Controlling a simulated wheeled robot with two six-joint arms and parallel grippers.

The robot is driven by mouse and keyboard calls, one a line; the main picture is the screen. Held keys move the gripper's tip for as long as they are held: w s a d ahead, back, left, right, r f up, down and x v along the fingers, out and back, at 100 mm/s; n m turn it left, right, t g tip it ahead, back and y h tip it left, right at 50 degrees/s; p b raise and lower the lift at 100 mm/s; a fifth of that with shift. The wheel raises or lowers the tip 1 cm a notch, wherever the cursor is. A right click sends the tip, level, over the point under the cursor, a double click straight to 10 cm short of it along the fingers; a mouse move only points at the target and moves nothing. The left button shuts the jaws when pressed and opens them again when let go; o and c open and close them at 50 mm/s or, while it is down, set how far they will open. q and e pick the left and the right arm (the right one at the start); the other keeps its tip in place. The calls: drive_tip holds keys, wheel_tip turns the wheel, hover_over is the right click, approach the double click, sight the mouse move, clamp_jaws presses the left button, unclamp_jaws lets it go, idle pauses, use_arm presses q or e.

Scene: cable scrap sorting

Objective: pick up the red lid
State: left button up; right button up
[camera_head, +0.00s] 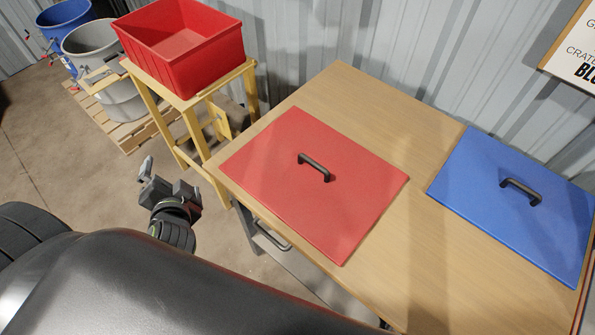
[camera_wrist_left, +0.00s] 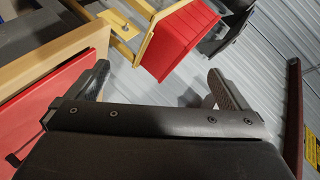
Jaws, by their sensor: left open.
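The red lid (camera_head: 290,205) lies flat on the wooden table. It is a flat red panel with a dark handle (camera_head: 314,167) standing up near its middle. My left gripper (camera_head: 166,177) is open and empty, out to the left of the table and apart from the lid. In the left wrist view its two fingers (camera_wrist_left: 160,85) are spread wide with nothing between them. Part of the red lid (camera_wrist_left: 45,108) shows at the left of that view, beyond one finger. My right gripper is not in view.
A blue lid (camera_head: 500,215) with a dark handle lies on the right of the wooden table (camera_head: 345,90). A red crate (camera_head: 190,60) sits on a yellow stand behind my left gripper. Grey and blue bins stand farther back. Bare table lies between the lids.

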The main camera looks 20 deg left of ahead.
use_arm(q)
drive_tip(key=w+d+r+m+t+h, duration=0.5)
drive_tip(key=d+r+m+t, duration=0.4)
drive_tip(key=m, duration=0.8)
drive_tip(key=w+d+m+t+h, duration=0.1)
drive_tip(key=w+d+m+h, duration=0.1)
drive_tip(key=m, duration=0.3)
drive_tip(key=m+g+h, duration=0.6)
drive_tip(key=m+g, duration=0.1)
drive_tip(key=m, duration=0.8)
approach(314, 165)
drive_tip(key=x, duration=0.2)
drive_tip(key=p+x, duration=0.1)
drive_tip(key=x, duration=0.2)
drive_tip(key=shift+w+a+f, duration=0.15)
drive_tip(key=shift+w+f, duration=0.15)
drive_tip(key=shift+f, duration=0.25)
drive_tip(key=shift+w+f+p, duration=0.15)
drive_tip(key=shift+w+p, duration=0.25)
drive_tip(key=shift+w, duration=0.05)
drive_tip(key=shift+g, duration=0.3)
drive_tip(key=shift+x, duration=2.15)
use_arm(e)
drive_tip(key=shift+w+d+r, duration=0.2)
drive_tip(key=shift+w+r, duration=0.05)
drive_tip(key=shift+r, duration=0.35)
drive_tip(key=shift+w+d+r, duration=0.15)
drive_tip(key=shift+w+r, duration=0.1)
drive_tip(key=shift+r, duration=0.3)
